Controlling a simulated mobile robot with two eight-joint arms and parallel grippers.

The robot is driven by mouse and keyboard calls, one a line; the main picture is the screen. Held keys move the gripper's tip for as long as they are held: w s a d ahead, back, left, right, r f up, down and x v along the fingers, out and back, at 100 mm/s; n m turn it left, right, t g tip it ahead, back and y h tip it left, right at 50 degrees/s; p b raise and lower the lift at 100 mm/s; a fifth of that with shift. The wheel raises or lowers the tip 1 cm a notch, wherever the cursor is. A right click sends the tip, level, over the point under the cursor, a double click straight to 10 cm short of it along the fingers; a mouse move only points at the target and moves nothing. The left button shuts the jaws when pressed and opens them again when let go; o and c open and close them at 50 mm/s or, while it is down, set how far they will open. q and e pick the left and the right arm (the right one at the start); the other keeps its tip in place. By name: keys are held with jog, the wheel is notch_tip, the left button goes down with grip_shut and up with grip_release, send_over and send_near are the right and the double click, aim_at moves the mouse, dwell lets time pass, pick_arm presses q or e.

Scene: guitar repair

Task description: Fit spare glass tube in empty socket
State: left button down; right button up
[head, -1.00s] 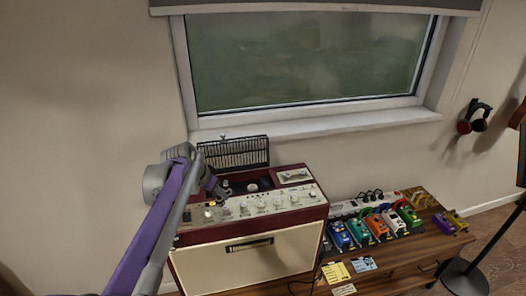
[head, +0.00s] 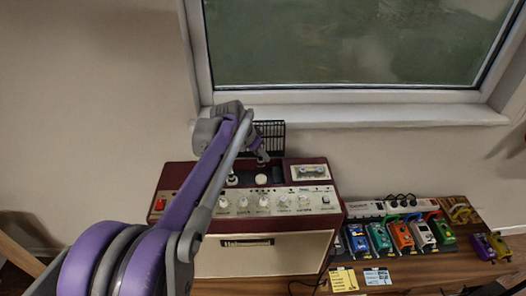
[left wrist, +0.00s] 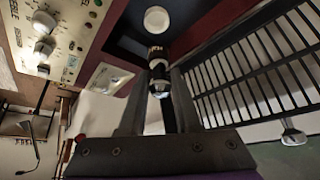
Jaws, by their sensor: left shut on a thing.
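My left gripper (head: 262,158) is over the open top of the dark red amplifier (head: 180,177), near its back. In the left wrist view the gripper (left wrist: 160,88) is shut on a small dark tube (left wrist: 158,65) with pale lettering and a shiny end. A white round socket (left wrist: 157,19) lies just beyond the tube, apart from it in the picture. I cannot tell whether the tube touches anything below. My right gripper is out of view.
A black slatted grille (head: 271,137) stands upright behind the recess, close to the gripper. Control knobs (head: 264,201) line the amplifier's front panel. Several coloured pedals (head: 400,235) sit on the wooden bench to the right. A window sill (head: 400,115) runs behind.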

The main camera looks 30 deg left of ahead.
aim_at(258, 163)
pick_arm(q)
notch_tip(258, 163, down, 4)
jog(key=shift+r+b, duration=0.15)
jog(key=shift+b, duration=0.7)
jog(key=shift+f+b, duration=0.4)
jog(key=shift+f, duration=0.45)
jog(key=shift+w+f, duration=0.1)
jog(key=shift+f, duration=0.05)
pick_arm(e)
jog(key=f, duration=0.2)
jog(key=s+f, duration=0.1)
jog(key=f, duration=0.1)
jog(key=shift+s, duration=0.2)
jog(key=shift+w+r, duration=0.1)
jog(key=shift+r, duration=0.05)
pick_arm(q)
jog(key=shift+f, duration=0.7)
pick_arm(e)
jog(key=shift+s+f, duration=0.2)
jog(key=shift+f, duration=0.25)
pick_arm(q)
jog(key=c, duration=0.5)
grip_release()
jog(key=o, duration=0.4)
